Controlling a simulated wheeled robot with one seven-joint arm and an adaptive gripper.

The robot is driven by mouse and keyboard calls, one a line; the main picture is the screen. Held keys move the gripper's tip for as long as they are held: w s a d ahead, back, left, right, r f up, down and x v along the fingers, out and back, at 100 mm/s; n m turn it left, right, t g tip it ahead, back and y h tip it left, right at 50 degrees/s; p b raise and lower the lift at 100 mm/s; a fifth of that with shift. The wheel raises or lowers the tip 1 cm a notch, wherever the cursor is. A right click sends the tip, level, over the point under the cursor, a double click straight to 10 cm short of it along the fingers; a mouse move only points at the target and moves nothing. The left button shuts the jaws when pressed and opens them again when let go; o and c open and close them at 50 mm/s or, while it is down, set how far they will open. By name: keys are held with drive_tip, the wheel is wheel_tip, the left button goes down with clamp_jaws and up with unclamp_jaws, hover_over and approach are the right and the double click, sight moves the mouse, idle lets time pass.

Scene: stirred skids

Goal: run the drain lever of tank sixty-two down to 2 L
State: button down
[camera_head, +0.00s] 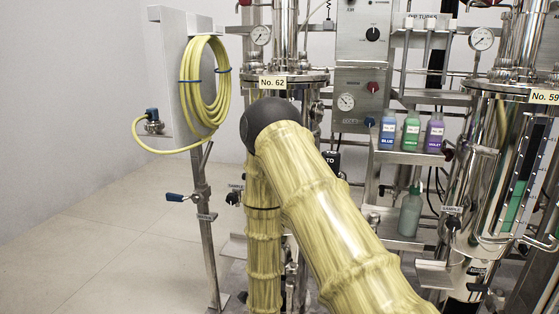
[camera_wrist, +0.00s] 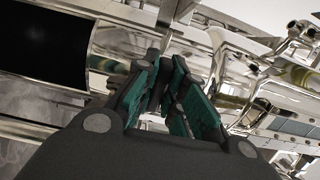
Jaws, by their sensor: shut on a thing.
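Tank sixty-two (camera_head: 315,80) stands behind my arm, a steel vessel with a "No. 62" plate (camera_head: 272,82) at its lid. My arm covers most of its body; its level gauge and drain outlet cannot be seen in the head view. My gripper is hidden there too. In the wrist view my gripper (camera_wrist: 175,95) has its green-padded fingers close together around a small, dark, narrow part among steel pipework. This looks like the drain lever, but it is mostly hidden by the fingers. The litre reading cannot be seen.
Tank 59 (camera_head: 483,120) stands at the right with a level gauge (camera_head: 516,190) showing green liquid. Blue, green and violet bottles (camera_head: 411,132) stand on a shelf between. A yellow hose (camera_head: 222,85) hangs at the left, above a blue-handled valve (camera_head: 178,197). The left floor is clear.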

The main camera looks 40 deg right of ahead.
drive_tip(key=shift+w+d+m+g+h, duration=0.25)
drive_tip(key=shift+m+g+h, duration=0.3)
drive_tip(key=shift+g+h, duration=0.05)
drive_tip(key=shift+w+d+m+g+h, duration=0.2)
drive_tip(key=shift+m+g+h, duration=0.3)
drive_tip(key=shift+g+h, duration=0.1)
drive_tip(key=shift+w+d+m+g+h, duration=0.25)
drive_tip(key=shift+m+g+h, duration=0.3)
drive_tip(key=shift+g+h, duration=0.05)
drive_tip(key=c, duration=1.5)
unclamp_jaws()
drive_tip(key=shift+a, duration=0.1)
drive_tip(key=shift+v, duration=3.95)
drive_tip(key=shift+s, duration=0.2)
